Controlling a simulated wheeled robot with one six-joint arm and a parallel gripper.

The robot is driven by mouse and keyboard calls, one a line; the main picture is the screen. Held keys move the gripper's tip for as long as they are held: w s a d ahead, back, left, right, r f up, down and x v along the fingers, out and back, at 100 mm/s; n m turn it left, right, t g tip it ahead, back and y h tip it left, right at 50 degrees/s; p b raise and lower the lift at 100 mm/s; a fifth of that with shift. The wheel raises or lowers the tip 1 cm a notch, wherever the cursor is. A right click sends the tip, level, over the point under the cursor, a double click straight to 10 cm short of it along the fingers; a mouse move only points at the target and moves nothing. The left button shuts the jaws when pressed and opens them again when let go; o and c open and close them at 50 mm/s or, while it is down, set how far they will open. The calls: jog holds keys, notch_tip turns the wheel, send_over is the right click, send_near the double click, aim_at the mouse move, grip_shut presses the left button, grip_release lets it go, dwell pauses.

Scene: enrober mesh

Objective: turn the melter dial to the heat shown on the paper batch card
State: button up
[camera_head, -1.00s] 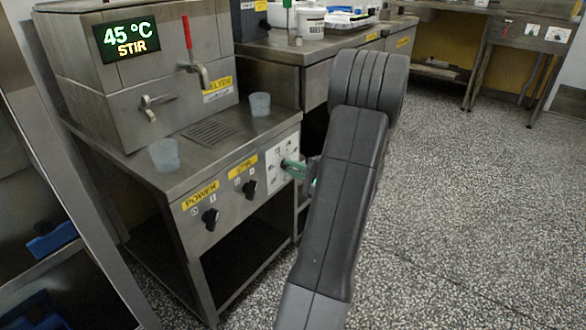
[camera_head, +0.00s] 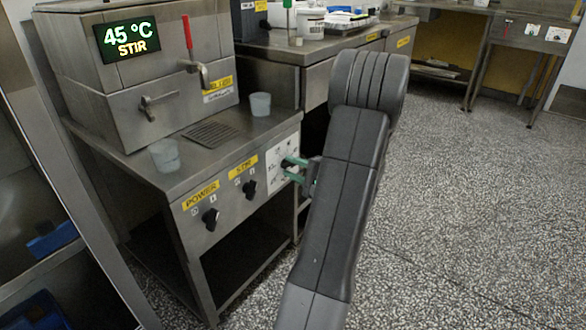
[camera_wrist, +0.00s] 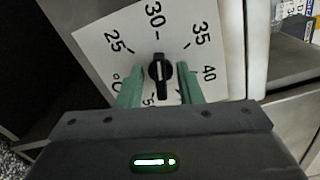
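The melter dial (camera_wrist: 160,70) is a black knob with a white line, on a white scale plate (camera_wrist: 95,40) with 25, 30, 35 and 40 readable. The line runs nearly up and down in the wrist view; I cannot tell which end points. Lower numbers are partly hidden by my gripper. My gripper (camera_wrist: 159,84) has green fingers on both sides of the dial, open, with gaps to the knob. In the head view my gripper (camera_head: 291,169) is at the panel's right end. The melter display (camera_head: 127,41) reads 45 °C STIR. I see no readable batch card.
Black POWER (camera_head: 210,219) and STIR (camera_head: 249,188) knobs sit left of the dial on the same panel. Two translucent cups (camera_head: 260,104) stand on the steel top by the melter (camera_head: 150,85). A cluttered bench (camera_head: 310,55) stands behind. The floor at right is clear.

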jog(key=p+v, duration=0.3)
jog(key=v, duration=1)
jog(key=shift+s+d+p, duration=0.25)
jog(key=shift+d+p, duration=0.05)
jog(key=shift+p, duration=0.05)
jog(key=b+x, duration=0.3)
jog(key=x, duration=1.1)
jog(key=shift+b, duration=0.4)
jog(key=shift+d, duration=0.15)
